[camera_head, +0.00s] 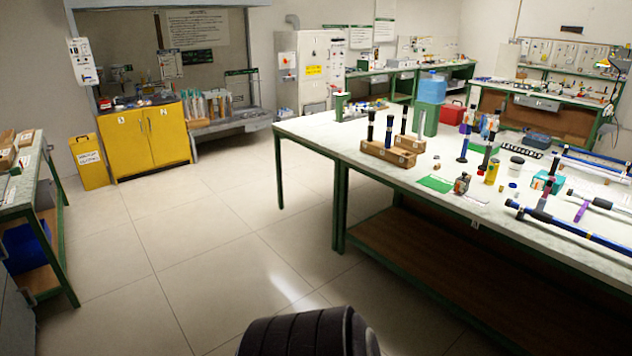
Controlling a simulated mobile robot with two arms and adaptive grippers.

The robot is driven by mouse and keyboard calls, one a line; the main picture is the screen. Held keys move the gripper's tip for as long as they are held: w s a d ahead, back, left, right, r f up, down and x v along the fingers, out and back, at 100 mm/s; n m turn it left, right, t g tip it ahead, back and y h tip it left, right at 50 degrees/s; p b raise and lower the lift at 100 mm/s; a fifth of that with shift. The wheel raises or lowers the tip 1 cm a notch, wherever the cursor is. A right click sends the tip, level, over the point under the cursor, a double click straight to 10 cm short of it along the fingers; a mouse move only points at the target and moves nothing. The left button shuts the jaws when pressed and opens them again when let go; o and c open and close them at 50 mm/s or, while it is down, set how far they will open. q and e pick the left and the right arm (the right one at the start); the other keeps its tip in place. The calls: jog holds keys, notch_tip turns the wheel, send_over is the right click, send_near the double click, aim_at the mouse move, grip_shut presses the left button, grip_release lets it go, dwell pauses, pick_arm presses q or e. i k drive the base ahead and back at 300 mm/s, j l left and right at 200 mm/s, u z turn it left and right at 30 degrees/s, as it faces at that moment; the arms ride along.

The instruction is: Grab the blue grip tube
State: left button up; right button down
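Several tubes are on the long white-topped table (345,142) at the right. A long blue rod with dark bands (585,235) lies near the table's front edge and runs out of the right side of the picture. A second blue rod (598,165) lies farther back. A blue and black tube (464,142) stands upright left of a black upright tube (488,150). Upright dark tubes (389,130) stand in wooden blocks (388,154). I cannot tell which is the blue grip tube. Neither gripper is in view.
A green card (435,184), small bottles, a yellow can (492,171) and a purple-handled tool (581,211) crowd the tabletop. A yellow cabinet (145,138) stands at the back left. A green-framed bench (30,190) is at the left. The floor between is clear.

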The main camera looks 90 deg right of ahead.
aim_at(604, 242)
jog(key=z, duration=4.35)
jog(key=i+l+u, duration=0.2)
jog(key=i+l, duration=0.9)
jog(key=l, duration=0.15)
